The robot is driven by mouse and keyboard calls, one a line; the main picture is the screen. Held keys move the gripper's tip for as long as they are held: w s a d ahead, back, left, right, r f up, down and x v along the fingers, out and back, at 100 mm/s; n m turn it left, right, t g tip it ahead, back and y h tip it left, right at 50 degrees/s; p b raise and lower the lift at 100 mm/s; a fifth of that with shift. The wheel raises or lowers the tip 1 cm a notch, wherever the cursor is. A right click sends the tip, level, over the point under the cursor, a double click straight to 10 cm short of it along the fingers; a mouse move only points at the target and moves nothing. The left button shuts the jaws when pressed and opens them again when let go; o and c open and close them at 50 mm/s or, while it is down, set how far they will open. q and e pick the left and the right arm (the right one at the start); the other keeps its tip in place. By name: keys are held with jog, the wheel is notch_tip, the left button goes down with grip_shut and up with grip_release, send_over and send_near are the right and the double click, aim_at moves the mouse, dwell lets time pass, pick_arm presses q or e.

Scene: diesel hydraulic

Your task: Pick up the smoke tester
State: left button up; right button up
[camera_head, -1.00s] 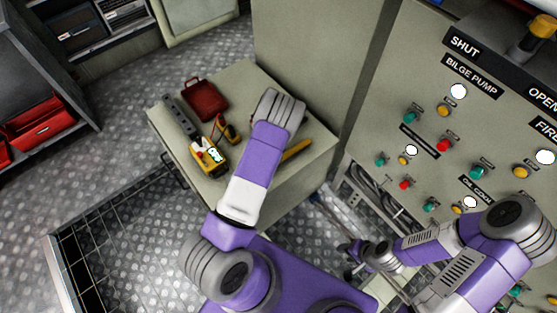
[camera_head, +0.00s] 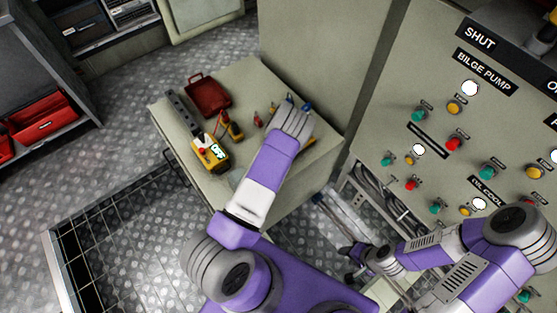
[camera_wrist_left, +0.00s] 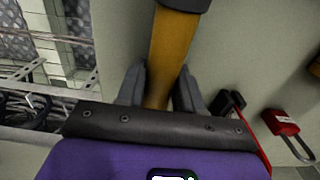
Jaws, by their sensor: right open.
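A yellow tester with a lit screen (camera_head: 209,152) lies on the cabinet top; I cannot tell for sure whether it is the smoke tester. My left gripper is over the right part of the same top, its fingers hidden behind its wrist in the head view. In the left wrist view a long yellow-orange bar (camera_wrist_left: 165,60) passes between the fingers of my left gripper (camera_wrist_left: 160,88). The fingers are apart and close to the bar's sides; a firm grip does not show clearly. My right gripper (camera_head: 352,254) is open and empty, low beside the control panel.
The cabinet top (camera_head: 245,85) also holds a red case (camera_head: 208,96), a dark grey bar (camera_head: 182,112) and several small coloured items. A red padlock (camera_wrist_left: 283,122) lies right of my left gripper. The control panel (camera_head: 440,100) stands at right.

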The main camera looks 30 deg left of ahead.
pick_arm(q)
grip_shut()
jog(key=shift+r, duration=0.1)
